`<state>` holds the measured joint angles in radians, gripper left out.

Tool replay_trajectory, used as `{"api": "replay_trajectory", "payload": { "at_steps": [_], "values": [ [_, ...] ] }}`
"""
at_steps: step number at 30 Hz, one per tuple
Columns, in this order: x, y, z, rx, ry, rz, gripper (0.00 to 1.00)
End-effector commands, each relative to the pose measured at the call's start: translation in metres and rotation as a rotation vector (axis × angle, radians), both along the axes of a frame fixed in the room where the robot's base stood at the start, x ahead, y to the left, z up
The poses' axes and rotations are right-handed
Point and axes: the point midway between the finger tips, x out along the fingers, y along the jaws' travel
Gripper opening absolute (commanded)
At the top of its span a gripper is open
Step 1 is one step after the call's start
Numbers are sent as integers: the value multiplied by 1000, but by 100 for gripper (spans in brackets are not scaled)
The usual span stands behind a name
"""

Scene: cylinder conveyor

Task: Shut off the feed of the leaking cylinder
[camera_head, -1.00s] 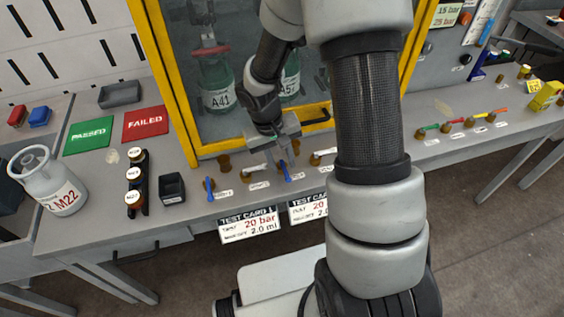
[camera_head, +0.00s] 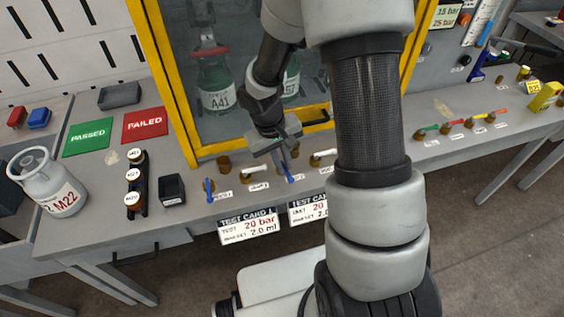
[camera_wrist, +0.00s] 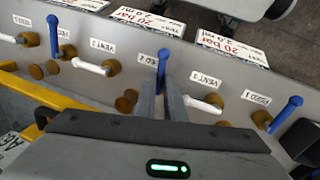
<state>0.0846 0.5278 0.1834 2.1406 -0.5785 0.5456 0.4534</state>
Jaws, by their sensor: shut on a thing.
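My gripper (camera_head: 285,163) is shut on the blue lever (camera_wrist: 163,62) labelled FEED 2 at the front of the bench; the gripper's fingers (camera_wrist: 160,84) hide the lever's lower part and base. Another blue lever (camera_head: 208,188), labelled FEED 1, stands to its left in the head view. White vent levers (camera_head: 257,169) lie between the feed levers. A third blue lever (camera_wrist: 53,35) shows at the left of the wrist view. I cannot tell which cylinder leaks.
The yellow-framed cabinet (camera_head: 170,90) stands behind the levers. On the left are a grey cylinder M22 (camera_head: 55,185), the green PASSED mat (camera_head: 88,137), the red FAILED mat (camera_head: 146,124) and a black holder (camera_head: 136,180). Test cards (camera_head: 248,226) hang from the bench front.

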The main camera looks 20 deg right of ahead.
Motion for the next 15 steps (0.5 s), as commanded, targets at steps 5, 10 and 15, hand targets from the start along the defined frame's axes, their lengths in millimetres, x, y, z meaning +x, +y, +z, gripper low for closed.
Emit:
{"api": "replay_trajectory", "payload": {
  "at_steps": [5,10,15],
  "values": [
    [0,-4,1,-1,-1,144,0],
    [0,-7,1,0,-1,303,0],
    [1,-11,2,1,-2,464,0]
  ]
}}
